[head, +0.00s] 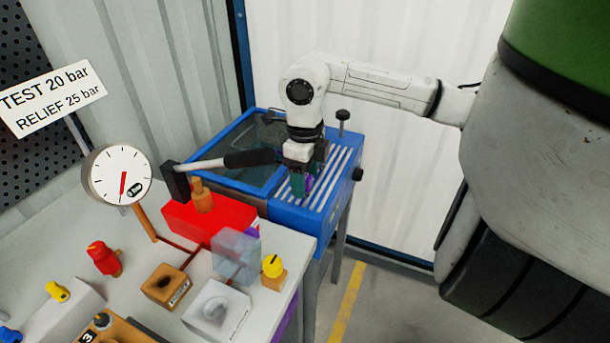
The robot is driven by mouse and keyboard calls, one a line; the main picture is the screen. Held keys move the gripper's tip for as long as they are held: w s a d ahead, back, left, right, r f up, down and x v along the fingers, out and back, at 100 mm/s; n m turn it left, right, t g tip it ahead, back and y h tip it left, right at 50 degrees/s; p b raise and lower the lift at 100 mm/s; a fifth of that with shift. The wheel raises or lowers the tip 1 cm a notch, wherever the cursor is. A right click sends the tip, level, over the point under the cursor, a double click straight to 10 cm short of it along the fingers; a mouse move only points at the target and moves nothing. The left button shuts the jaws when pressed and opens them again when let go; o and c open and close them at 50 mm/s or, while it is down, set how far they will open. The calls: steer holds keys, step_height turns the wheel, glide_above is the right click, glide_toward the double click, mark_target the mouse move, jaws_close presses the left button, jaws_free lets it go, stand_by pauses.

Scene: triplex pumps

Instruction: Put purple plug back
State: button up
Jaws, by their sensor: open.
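My gripper (301,186) points down over the striped grate on top of the blue bin (290,215), right of the bench. Its jaws are open. A small purple thing (309,183), which looks like the purple plug, shows beside the fingers, low at the grate. The fingers hide most of it, so I cannot tell whether it is between them or behind them. Another bit of purple (252,231) shows on the bench behind a clear block (237,256).
A red block (208,220) with a dark-handled lever reaches toward my arm. A gauge (118,174), a red plug (103,258), a yellow plug (272,266), a brown socket block (166,286) and a white block (217,311) crowd the bench. Floor shows to the right.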

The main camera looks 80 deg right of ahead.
step_height(320, 180, up, 12)
steer(key=shift+r+b, duration=0.15)
steer(key=shift+b, duration=0.15)
stand_by(0.4)
